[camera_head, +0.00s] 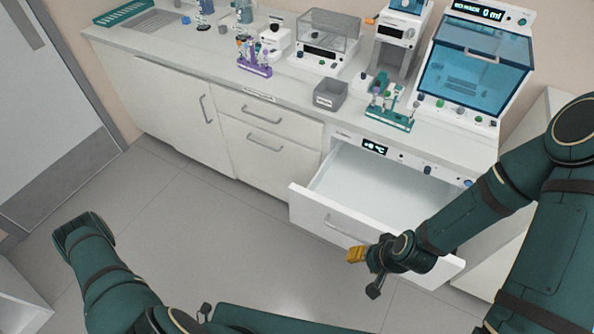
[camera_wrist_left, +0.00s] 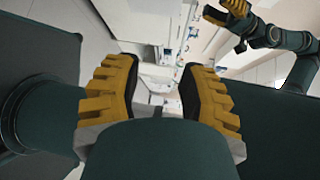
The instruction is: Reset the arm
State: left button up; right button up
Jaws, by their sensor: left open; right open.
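My right gripper (camera_head: 364,272) hangs in front of the pulled-out white drawer (camera_head: 385,200), close to its front panel and handle. Its yellow-padded fingers are apart and I see nothing between them. It also shows at the top right of the left wrist view (camera_wrist_left: 228,16). My left gripper (camera_wrist_left: 160,92) has its two yellow-and-black fingers wide apart and empty in the left wrist view. In the head view my left arm comes in at the lower left, bent, and its gripper cannot be made out clearly.
The drawer juts out below the white counter (camera_head: 215,78) and looks empty. On the counter are a purple tube rack (camera_head: 255,68), a grey bin (camera_head: 330,95), a green rack (camera_head: 390,118) and a blue-windowed machine (camera_head: 475,70). The floor (camera_head: 185,205) at left is clear.

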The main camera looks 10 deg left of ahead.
pick_arm(q)
jog(key=w+d+r+n+g+y+b, duration=0.1)
jog(key=w+n+g+y+b, duration=0.1)
jog(key=w+n, duration=0.4)
jog(key=w+d+n+g+y+b, duration=0.2)
jog(key=w+n+y, duration=0.2)
jog(key=n, duration=1.1)
jog(key=w+d+r+n+g+y+b, duration=0.1)
jog(key=w+n+y, duration=0.3)
jog(key=w+n, duration=0.5)
jog(key=shift+d+r+n+g+b, duration=0.3)
jog(key=shift+d+n+g+b, duration=0.4)
jog(key=shift+n, duration=0.4)
pick_arm(e)
notch_tip(320, 180, down, 8)
jog(key=shift+r, duration=0.15)
pick_arm(q)
jog(key=shift+a, duration=0.1)
